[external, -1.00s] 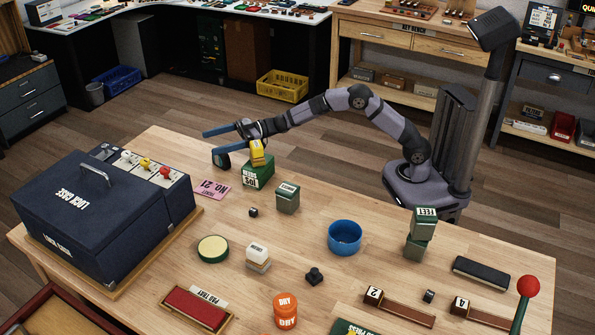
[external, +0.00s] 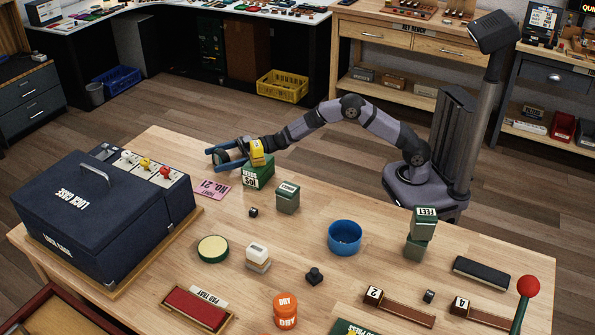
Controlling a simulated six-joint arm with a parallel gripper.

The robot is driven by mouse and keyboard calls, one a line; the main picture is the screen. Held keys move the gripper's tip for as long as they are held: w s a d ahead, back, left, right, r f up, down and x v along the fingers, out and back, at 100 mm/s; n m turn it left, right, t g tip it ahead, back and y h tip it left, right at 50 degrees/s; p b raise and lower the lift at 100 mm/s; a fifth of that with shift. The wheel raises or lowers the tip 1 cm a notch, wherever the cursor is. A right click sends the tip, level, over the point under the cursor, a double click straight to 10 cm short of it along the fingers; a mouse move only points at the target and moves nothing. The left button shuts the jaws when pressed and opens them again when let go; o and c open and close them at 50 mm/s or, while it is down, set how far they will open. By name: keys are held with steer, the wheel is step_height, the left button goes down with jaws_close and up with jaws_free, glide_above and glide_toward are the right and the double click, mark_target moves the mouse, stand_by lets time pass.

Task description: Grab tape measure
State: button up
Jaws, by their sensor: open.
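A small yellow block-like thing (external: 257,153), which looks like the tape measure, stands on top of a green lettered box (external: 258,175) near the far left part of the wooden table. My gripper (external: 212,156) is open, with its blue fingers pointing left, low by the table's far edge. In this view its wrist is right behind the yellow thing, and its fingertips reach past it to the left. I cannot tell whether the gripper touches the yellow thing, which partly hides the gripper.
A pink ticket (external: 216,189) lies left of the green box, and a smaller green block (external: 288,198) stands to its right. A large dark case (external: 95,215) fills the table's left. A blue bowl (external: 344,237) and stacked green blocks (external: 421,224) stand farther right.

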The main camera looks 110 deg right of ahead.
steer(key=shift+w+a+r, duration=0.15)
steer(key=shift+w, duration=0.55)
steer(key=shift+w+a+r, duration=0.1)
steer(key=shift+w+a, duration=0.05)
steer(key=shift+w, duration=0.55)
steer(key=c, duration=1.3)
steer(key=shift+r, duration=0.1)
steer(key=shift+c, duration=0.2)
step_height(320, 180, up, 10)
steer(key=p, duration=0.1)
steer(key=shift+p, duration=0.35)
steer(key=shift+d, duration=0.1)
